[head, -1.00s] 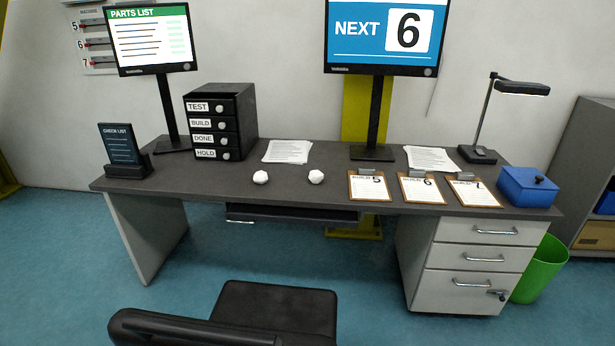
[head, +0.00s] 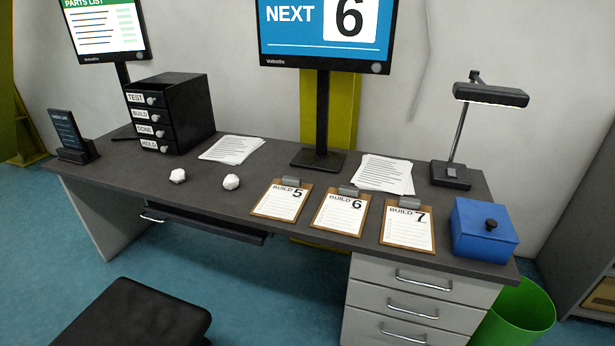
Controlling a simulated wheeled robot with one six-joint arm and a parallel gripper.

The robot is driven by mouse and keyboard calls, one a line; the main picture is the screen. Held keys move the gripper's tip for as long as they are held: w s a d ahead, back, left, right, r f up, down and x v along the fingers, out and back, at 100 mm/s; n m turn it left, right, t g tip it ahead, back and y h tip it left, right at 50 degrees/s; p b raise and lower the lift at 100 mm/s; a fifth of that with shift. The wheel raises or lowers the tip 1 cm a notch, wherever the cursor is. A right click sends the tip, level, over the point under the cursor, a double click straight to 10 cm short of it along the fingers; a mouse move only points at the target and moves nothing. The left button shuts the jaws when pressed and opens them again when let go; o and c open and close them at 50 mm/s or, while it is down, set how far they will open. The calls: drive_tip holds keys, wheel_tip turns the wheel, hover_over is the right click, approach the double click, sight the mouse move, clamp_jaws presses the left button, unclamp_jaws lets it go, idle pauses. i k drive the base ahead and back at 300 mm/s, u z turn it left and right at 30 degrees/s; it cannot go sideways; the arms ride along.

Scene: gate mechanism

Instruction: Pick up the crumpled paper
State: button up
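Two crumpled white paper balls lie on the dark desk top (head: 215,190) in the head view. The left paper ball (head: 178,176) is in front of the black drawer box. The right paper ball (head: 231,182) is between it and the clipboards, near the desk's front edge. The two balls are apart from each other and nothing touches them. My gripper is not in view.
Clipboards (head: 338,212), a blue lidded box (head: 484,232) and a lamp (head: 451,172) stand right of the balls. The black drawer box (head: 185,110) and paper sheets (head: 231,149) are behind. A black chair (head: 130,318) stands in front; a green bin (head: 520,312) is at right.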

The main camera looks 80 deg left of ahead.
sight(232, 182)
drive_tip(key=i, duration=1.55)
drive_tip(key=u, duration=4.45)
drive_tip(key=i, duration=1.65)
drive_tip(key=u, duration=0.05)
